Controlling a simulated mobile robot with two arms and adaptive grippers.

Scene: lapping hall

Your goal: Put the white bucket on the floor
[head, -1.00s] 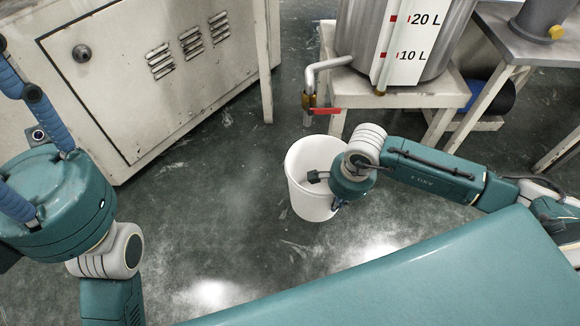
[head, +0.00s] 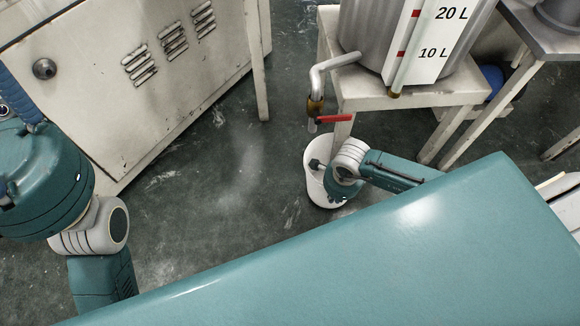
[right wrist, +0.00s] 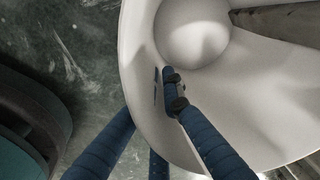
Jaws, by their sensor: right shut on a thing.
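The white bucket (head: 315,182) is upright or nearly so in the head view, low near the front leg of the tank's stand. I cannot tell whether its base touches the floor (head: 225,215). My right gripper is shut on the bucket's rim; my own wrist hides its fingers in the head view. In the right wrist view the blue fingers (right wrist: 160,100) straddle the wall of the bucket (right wrist: 240,105), one inside and others outside. The bucket's inside looks empty. My left gripper (head: 18,100) is cut off at the left edge, so its opening is hidden.
A metal tank (head: 365,35) with a red-handled tap (head: 318,115) stands on a whitish stand (head: 410,95), close above the bucket. A worn cabinet (head: 100,110) fills the upper left. Bare floor lies between cabinet and bucket. A grey table (head: 545,40) stands at right.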

